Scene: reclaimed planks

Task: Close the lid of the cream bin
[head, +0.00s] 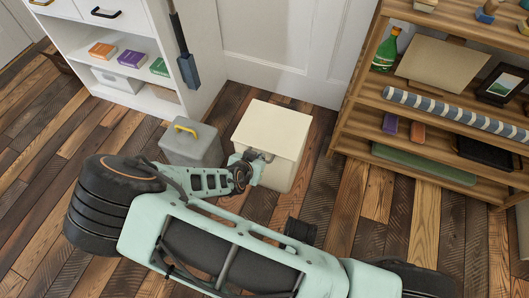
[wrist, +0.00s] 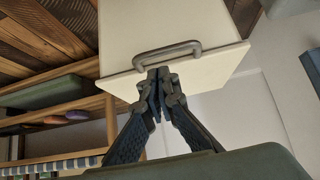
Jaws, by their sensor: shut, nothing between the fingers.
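The cream bin (head: 276,174) stands on the plank floor against the white wall. Its flat cream lid (head: 275,125) lies over the top, and I see no open gap under it. A grey bar handle (wrist: 167,53) is on the front face, close to the lid's front edge. My gripper (head: 252,162) is at the bin's front, near the handle. In the wrist view my gripper (wrist: 159,80) is shut and empty, its fingertips overlapping the lid's edge beside the handle. Whether they touch it I cannot tell. The bin's inside is hidden.
A grey box (head: 190,149) with a yellow handle stands just left of the bin. A wooden shelf (head: 350,85) with several objects is on the right. A white cabinet (head: 125,95) with books is at the back left. Bare floor (head: 345,205) lies right of the bin.

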